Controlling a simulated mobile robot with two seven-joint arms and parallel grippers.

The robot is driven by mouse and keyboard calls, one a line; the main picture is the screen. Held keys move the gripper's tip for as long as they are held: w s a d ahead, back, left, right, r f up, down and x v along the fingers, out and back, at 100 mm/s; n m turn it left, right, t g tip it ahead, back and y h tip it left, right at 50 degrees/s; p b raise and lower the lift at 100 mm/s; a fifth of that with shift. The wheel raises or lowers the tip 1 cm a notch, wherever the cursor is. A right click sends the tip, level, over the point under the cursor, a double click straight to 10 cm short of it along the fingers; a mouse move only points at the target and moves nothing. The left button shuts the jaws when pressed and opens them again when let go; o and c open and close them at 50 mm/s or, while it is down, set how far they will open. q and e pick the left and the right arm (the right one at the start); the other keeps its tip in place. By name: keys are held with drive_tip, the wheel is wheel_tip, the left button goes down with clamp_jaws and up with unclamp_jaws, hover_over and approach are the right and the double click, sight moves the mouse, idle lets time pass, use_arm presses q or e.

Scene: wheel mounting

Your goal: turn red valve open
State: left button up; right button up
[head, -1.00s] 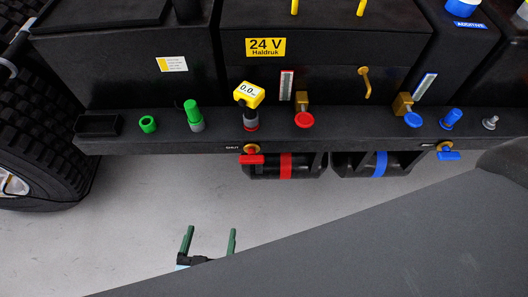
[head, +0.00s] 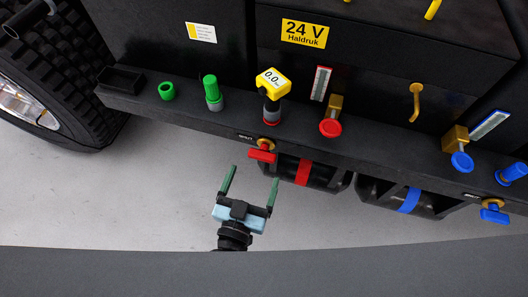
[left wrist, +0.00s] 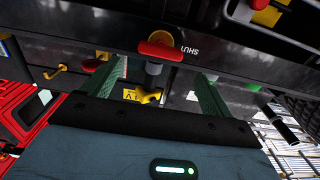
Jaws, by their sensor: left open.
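The red valve handle (head: 262,156) is a flat red lever on a brass-coloured fitting below the front edge of the black ledge. A small label on the ledge sits beside it. In the left wrist view the red handle (left wrist: 160,51) lies ahead between the fingers, near lettering that reads "SHU" with the rest unclear. My left gripper (head: 254,176) is open and empty, with two green fingers pointing up toward the handle from just below it. In the left wrist view the open gripper (left wrist: 165,68) shows no contact with the handle. My right gripper is not in view.
A black canister with a red band (head: 303,172) hangs just right of the valve. A blue valve handle (head: 494,216) is farther right. The ledge (head: 210,110) carries a yellow gauge (head: 272,82), a red knob (head: 330,127) and green fittings. Floor below is clear.

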sight(260, 159)
use_arm(q)
drive_tip(key=x, duration=0.7)
drive_tip(key=shift+w+d+f, duration=0.1)
drive_tip(key=shift+w, duration=0.15)
drive_tip(key=c, duration=1)
